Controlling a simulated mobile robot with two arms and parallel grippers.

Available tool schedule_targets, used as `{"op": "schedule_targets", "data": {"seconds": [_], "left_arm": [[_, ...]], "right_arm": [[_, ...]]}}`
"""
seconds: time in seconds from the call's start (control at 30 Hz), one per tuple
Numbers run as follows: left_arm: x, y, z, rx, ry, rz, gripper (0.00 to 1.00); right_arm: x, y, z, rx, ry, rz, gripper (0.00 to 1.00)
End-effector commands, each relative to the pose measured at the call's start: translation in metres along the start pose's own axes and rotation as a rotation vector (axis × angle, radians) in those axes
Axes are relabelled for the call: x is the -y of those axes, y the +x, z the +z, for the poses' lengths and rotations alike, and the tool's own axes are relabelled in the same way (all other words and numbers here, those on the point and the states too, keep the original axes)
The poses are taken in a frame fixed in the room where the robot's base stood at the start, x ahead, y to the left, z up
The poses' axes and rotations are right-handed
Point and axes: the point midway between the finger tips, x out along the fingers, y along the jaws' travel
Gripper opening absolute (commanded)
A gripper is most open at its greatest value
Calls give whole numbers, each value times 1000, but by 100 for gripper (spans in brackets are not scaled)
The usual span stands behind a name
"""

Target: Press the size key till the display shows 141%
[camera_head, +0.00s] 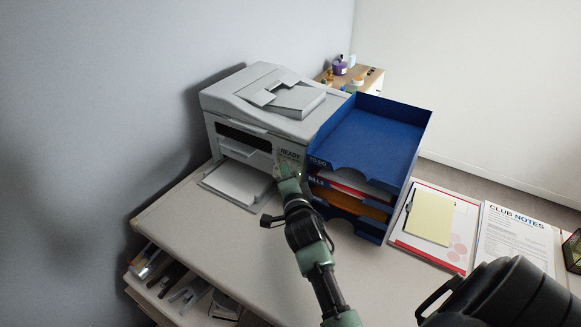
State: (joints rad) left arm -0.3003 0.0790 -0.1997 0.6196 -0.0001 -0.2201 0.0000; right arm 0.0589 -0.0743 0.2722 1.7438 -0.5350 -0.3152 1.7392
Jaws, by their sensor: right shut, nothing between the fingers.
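A light grey printer (262,105) stands on the desk against the wall. Its small front display (290,154) seems to read READY; any smaller text there is too small to read. My right gripper (286,172) is shut and empty, with its tips at the printer's front panel just below the display. The gripper covers the keys there, so I cannot make out the size key or tell whether the tips touch it. My left gripper is not in view.
A blue tray stack (402,150) labelled TO DO and BILLS stands close to the right of my gripper. A clipboard (405,238) with a yellow pad (429,216) and a CLUB NOTES sheet (515,240) lie to the right. The desk's front left (190,240) is clear.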

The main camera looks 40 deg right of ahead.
Motion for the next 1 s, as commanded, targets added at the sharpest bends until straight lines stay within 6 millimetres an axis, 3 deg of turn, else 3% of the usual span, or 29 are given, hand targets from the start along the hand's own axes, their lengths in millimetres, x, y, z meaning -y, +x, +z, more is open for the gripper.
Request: {"op": "schedule_targets", "data": {"seconds": [1.0], "left_arm": [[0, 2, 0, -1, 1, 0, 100]], "right_arm": [[-6, 8, -6, 0, -1, 0, 0]]}}
